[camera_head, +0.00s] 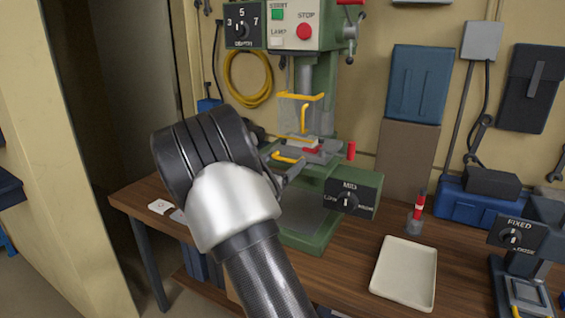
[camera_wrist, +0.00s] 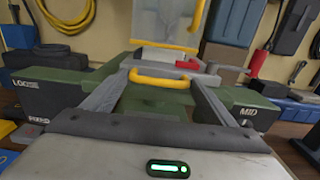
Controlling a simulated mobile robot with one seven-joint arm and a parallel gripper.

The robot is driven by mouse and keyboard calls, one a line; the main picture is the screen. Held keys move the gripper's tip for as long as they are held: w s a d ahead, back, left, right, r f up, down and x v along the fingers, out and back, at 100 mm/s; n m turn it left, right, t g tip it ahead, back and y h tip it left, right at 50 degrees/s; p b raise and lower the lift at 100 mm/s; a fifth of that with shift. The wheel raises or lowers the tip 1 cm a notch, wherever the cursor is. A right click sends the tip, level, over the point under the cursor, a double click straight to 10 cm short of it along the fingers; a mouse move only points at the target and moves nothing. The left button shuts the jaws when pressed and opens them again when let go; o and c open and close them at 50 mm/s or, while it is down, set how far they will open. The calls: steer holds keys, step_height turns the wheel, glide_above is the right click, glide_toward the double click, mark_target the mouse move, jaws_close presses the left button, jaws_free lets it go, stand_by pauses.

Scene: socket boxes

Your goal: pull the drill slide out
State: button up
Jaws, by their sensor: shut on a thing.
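The green drill press (camera_head: 325,120) stands on the wooden bench. Its slide (camera_head: 318,153) is a grey plate below the clear guard, with a yellow bar handle (camera_head: 288,157) at the front left. In the wrist view the yellow handle (camera_wrist: 160,81) lies crosswise between my fingertips, in front of the slide and a red part (camera_wrist: 188,64). My gripper (camera_wrist: 160,84) is shut on this handle. In the head view my gripper (camera_head: 284,172) reaches it from the lower left, partly hidden by my wrist.
The clear guard (camera_head: 298,112) with its own yellow handle hangs just above the slide. A green box with a MID knob (camera_head: 347,201) juts out at the right. A cream tray (camera_head: 405,272) and a red-tipped tool (camera_head: 418,212) are on the bench to the right.

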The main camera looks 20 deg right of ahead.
steer(key=p+v, duration=0.2)
steer(key=v, duration=1.5)
steer(key=shift+s, duration=0.3)
steer(key=o, duration=1.2)
steer(key=shift+a, duration=0.1)
steer(key=v, duration=1.7)
steer(key=shift+s+a, duration=0.1)
